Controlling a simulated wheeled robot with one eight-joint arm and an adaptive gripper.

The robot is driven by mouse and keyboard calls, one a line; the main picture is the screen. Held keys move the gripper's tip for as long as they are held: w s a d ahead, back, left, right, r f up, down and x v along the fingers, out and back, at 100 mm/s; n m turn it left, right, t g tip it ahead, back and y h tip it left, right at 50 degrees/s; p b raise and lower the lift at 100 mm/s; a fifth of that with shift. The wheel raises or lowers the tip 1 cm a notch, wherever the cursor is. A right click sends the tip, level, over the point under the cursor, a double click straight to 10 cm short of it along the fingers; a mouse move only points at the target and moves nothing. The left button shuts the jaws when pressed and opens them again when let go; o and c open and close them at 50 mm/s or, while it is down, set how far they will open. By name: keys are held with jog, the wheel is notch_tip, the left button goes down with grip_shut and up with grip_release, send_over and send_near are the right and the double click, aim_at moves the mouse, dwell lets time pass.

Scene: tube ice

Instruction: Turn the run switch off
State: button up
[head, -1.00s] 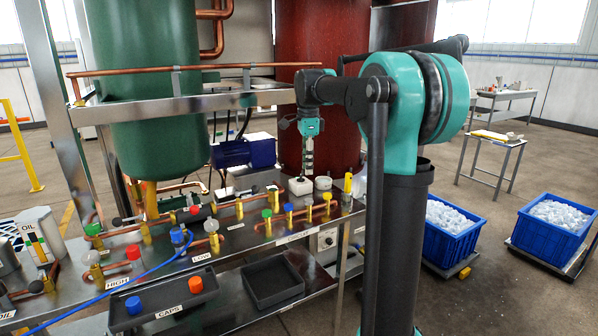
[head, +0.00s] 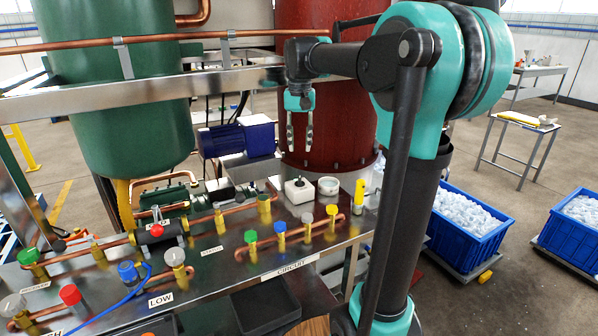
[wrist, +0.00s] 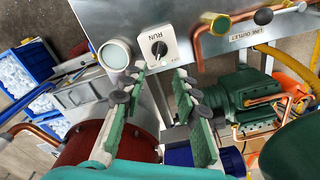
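A round white-rimmed cup (head: 328,185) stands right beside the switch. A yellow marker-like piece (head: 360,195) and copper valve pipes (head: 290,238) with coloured caps are near. A copper rail (head: 160,40) and the red tank (head: 340,100) stand behind. Blue ice crates (head: 470,240) are at right.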

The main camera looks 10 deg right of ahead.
aim_at(300, 179)
notch_tip(300, 179, down, 12)
jog(key=shift+r, duration=0.25)
dwell(0.3)
grip_shut()
